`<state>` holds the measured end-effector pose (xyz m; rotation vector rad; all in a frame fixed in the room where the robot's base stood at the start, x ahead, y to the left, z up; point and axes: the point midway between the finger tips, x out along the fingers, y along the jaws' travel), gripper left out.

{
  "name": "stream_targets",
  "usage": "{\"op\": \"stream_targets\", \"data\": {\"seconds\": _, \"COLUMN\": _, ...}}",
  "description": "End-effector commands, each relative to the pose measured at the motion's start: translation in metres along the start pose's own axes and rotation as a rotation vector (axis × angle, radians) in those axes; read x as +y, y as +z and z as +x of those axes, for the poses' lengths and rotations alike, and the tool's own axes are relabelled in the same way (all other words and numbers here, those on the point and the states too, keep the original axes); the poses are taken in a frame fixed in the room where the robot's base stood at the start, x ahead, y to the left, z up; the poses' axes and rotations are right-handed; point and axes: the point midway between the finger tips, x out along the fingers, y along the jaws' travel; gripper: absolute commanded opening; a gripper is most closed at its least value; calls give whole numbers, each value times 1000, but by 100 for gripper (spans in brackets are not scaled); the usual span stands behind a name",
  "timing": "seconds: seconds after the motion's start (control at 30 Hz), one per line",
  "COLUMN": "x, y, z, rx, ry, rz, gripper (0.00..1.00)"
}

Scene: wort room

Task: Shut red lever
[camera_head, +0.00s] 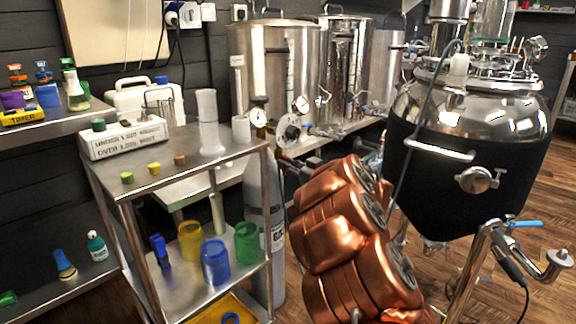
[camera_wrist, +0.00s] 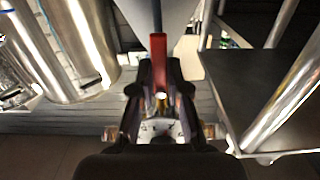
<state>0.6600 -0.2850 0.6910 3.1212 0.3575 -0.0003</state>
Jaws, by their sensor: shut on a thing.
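In the wrist view the red lever (camera_wrist: 158,52) hangs down in the upper middle, pointing towards me. Its near end lies between the two fingers of my gripper (camera_wrist: 160,92), which is shut on it. A thin dark rod or stem runs up from the lever's far end, below a pale grey sloping surface. In the head view I see neither the red lever nor my gripper; my copper-coloured arm fills the lower middle.
A tank with a dark jacket (camera_head: 465,175) stands at the right, with a blue-handled valve (camera_head: 524,224) below. A steel trolley (camera_head: 183,167) with several cups is at the left. In the wrist view, metal legs (camera_wrist: 285,95) and a dark panel (camera_wrist: 258,75) flank the right.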

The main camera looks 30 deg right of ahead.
Motion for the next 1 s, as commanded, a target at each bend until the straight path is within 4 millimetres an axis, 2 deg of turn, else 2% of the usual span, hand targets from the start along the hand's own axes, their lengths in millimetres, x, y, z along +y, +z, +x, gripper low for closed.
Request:
{"op": "stream_targets", "data": {"seconds": 0.47, "x": 1, "y": -2, "z": 0, "rx": 0, "ry": 0, "rz": -62, "gripper": 0}}
{"op": "stream_targets", "data": {"seconds": 0.67, "x": 4, "y": -3, "z": 0, "rx": 0, "ry": 0, "rz": -191, "gripper": 0}}
{"op": "stream_targets", "data": {"seconds": 1.0, "x": 10, "y": -3, "z": 0, "rx": -1, "ry": -2, "rz": -506, "gripper": 0}}
